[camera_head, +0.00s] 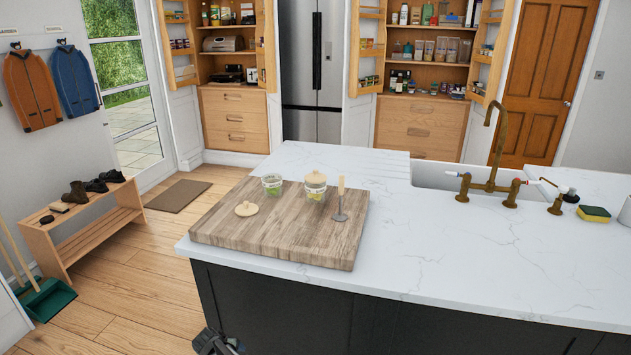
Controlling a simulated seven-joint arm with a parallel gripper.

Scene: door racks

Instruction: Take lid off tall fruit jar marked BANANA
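Two clear jars with green-and-white labels stand upright on a thick wooden board (240,236) on the island. The right jar (315,193) wears a pale cream lid (315,178) with a knob. The left jar (272,185) is open on top. A second cream lid (246,209) lies on the board, in front and left of the open jar. The labels are too small to read, so I cannot tell which jar is marked BANANA. A dark part at the bottom edge seems to be my gripper (214,343), low in front of the island and away from the jars; its fingers are unclear.
A slim upright holder (340,205) with a pale top stands close right of the lidded jar. The front of the board is bare. The white worktop (440,250) right of it is clear up to the sink and brass tap (491,186).

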